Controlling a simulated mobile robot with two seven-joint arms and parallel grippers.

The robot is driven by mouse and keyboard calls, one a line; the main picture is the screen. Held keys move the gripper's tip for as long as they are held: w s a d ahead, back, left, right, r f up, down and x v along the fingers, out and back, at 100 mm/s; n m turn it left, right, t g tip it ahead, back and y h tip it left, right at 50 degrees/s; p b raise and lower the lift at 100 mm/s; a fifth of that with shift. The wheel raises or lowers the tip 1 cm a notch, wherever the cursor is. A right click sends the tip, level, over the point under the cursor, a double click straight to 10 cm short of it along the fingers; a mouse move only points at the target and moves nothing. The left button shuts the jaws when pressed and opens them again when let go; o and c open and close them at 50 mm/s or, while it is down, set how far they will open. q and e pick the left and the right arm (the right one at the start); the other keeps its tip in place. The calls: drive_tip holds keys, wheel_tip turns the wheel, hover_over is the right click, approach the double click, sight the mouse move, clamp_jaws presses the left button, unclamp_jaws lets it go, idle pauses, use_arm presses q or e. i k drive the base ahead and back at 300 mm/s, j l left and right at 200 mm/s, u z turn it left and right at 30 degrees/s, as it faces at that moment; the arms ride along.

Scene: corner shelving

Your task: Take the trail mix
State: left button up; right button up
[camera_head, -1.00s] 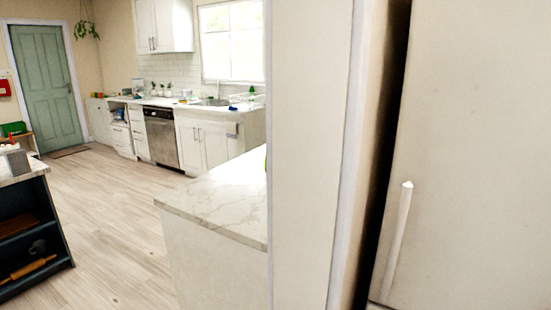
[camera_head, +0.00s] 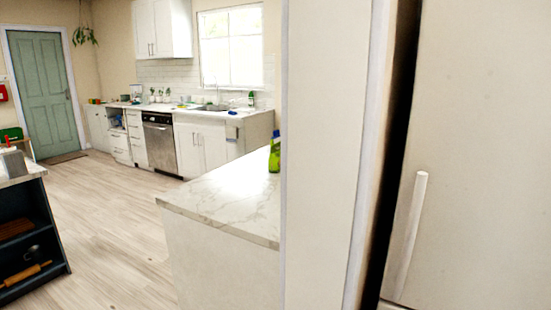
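I cannot make out any trail mix in the head view. Neither of my grippers shows in this view. Small items stand on the far counter (camera_head: 190,106), too small to identify.
A tall cream panel (camera_head: 325,150) and a fridge-like door with a white handle (camera_head: 408,235) stand close on the right. A marble-topped counter (camera_head: 225,205) with a green bottle (camera_head: 274,157) juts out beside them. A dark shelf unit (camera_head: 30,230) is at left. Wooden floor (camera_head: 110,225) lies clear between.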

sight(274, 160)
drive_tip(key=i+j+u, duration=0.2)
drive_tip(key=j, duration=0.25)
drive_tip(key=i+j+u, duration=0.2)
drive_tip(key=j, duration=0.25)
drive_tip(key=i+j+u, duration=0.25)
drive_tip(key=j, duration=0.15)
drive_tip(key=i+j+u, duration=0.55)
drive_tip(key=i, duration=0.15)
drive_tip(key=i+u, duration=0.3)
drive_tip(key=i, duration=0.75)
drive_tip(key=i+z, duration=0.25)
drive_tip(key=i, duration=0.3)
drive_tip(key=i+j+z, duration=0.25)
drive_tip(key=i, duration=0.3)
drive_tip(key=i+l+z, duration=0.1)
drive_tip(key=i+z, duration=0.65)
drive_tip(key=z, duration=0.2)
drive_tip(key=i+z, duration=0.2)
drive_tip(key=z, duration=0.15)
drive_tip(key=i+z, duration=0.15)
drive_tip(key=z, duration=0.2)
drive_tip(key=i+j+z, duration=0.15)
drive_tip(key=z, duration=0.2)
